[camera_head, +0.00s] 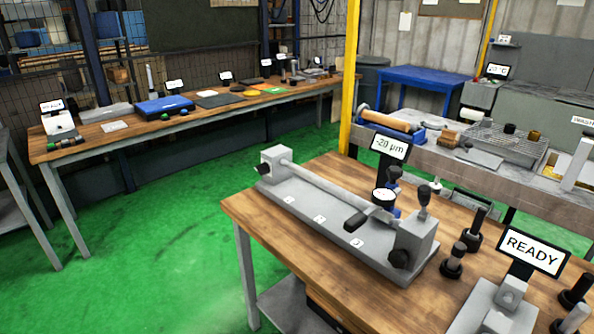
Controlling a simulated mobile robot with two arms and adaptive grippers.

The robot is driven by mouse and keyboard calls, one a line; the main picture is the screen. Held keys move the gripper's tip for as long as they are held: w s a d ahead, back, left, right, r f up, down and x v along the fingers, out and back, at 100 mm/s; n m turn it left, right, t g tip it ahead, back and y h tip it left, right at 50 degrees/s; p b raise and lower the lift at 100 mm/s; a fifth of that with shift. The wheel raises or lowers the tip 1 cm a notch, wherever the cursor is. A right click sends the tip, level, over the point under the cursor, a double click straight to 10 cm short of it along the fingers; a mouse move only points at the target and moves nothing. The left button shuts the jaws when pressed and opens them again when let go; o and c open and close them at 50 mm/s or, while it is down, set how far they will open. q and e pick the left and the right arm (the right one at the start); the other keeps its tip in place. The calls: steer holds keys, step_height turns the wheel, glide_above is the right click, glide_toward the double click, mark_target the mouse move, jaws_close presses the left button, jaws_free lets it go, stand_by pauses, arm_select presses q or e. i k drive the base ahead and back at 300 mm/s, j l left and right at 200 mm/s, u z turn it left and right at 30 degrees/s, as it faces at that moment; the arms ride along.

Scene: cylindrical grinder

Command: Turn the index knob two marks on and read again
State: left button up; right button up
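A grey bench fixture (330,222) stands on the wooden table, with a long slim bar (330,183) held between its two end blocks. A black knob (400,258) sits low on the front of the right end block; another small dark knob (263,169) is on the left end block. I cannot tell which is the index knob, and no marks on either can be made out. A round dial gauge (384,195) stands by the bar. The display (389,147) behind it reads -20 µm. Neither of my grippers is in view.
A display (534,249) reading READY stands on a second grey device at the front right. Several black-handled pieces (472,228) stand between them. The table's left front edge (240,215) is bare. Green floor (170,240) lies open to the left.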

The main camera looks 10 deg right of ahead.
mark_target(262, 168)
steer(key=i+j+z, duration=0.3)
steer(key=j+z, duration=0.3)
steer(key=i+j+z, duration=0.2)
steer(key=j+z, duration=0.15)
